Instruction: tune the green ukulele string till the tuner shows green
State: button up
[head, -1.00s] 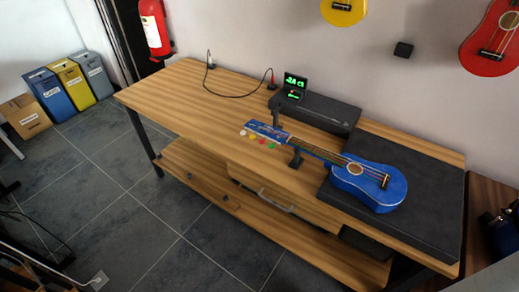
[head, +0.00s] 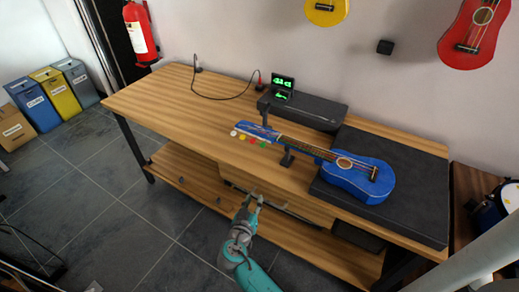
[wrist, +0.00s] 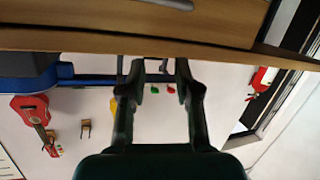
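The blue ukulele (head: 359,177) lies face up, its body on a dark mat and its neck pointing left. Coloured tuning pegs line the near side of its headstock (head: 257,130): white, yellow, red and green (head: 263,145). The tuner (head: 283,83) behind it shows green characters, too small to read surely. My gripper (head: 254,198) is below the table's front edge, in front of the drawer and apart from the pegs. In the upside-down wrist view, my gripper (wrist: 159,68) is open and empty; the green peg (wrist: 154,90) appears between its fingers, farther off.
The wooden table (head: 160,95) has a front drawer with a metal handle (wrist: 182,4) close to my gripper. A neck support (head: 287,158) stands under the ukulele's neck. A black case (head: 310,111) lies behind, and a cable runs left. The table's left part is clear.

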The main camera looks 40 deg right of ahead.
aim_at(263, 145)
jog(key=w+d+r+m+g+h, duration=0.25)
jog(key=w+r+m+h, duration=0.35)
jog(key=r, duration=0.5)
jog(key=w+d+y, duration=0.1)
jog(key=w+d, duration=0.3)
jog(key=d, duration=0.5)
jog(key=shift+w, duration=0.25)
grip_shut()
